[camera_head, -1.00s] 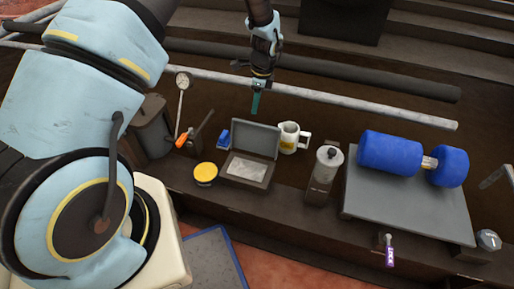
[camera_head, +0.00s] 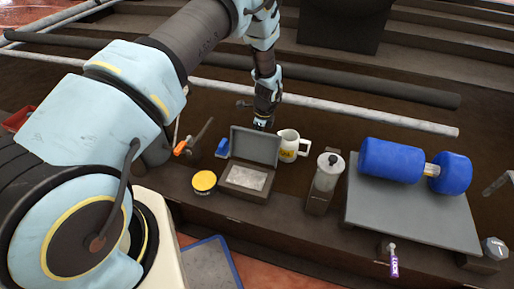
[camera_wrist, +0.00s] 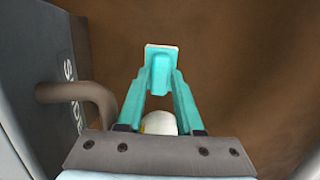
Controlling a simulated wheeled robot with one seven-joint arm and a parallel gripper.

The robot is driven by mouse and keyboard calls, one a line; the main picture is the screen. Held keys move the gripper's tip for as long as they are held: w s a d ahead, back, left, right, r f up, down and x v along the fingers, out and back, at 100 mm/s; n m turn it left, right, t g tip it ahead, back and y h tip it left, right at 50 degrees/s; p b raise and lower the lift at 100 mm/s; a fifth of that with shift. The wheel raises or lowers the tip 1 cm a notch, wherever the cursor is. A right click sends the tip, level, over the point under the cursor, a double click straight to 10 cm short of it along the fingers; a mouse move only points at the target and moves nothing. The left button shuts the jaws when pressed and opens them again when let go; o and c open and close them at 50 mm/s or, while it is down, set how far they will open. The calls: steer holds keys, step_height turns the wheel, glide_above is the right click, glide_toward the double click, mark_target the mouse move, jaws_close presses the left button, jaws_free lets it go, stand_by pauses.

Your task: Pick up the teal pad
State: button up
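My gripper (camera_wrist: 160,75) has two teal fingers that converge in the wrist view. A teal block-like shape with a pale far edge (camera_wrist: 162,54) shows at their tips. I cannot tell whether it is the teal pad or part of the fingertips, nor whether the fingers are closed on it. In the head view my gripper (camera_head: 263,123) is low, just behind the raised lid of the grey case (camera_head: 255,147) and left of the white mug (camera_head: 288,147); its fingertips are hidden. No separate teal pad shows in the head view.
A dark grey lettered surface (camera_wrist: 45,70) and a brown curved handle (camera_wrist: 80,92) are close on the left in the wrist view.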

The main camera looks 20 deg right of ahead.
steer(key=shift+w+f, duration=0.1)
steer(key=shift+f, duration=0.3)
steer(key=shift+c, duration=0.2)
jaws_close()
steer(key=shift+r, duration=0.1)
step_height(320, 180, up, 18)
steer(key=p, duration=0.1)
stand_by(0.6)
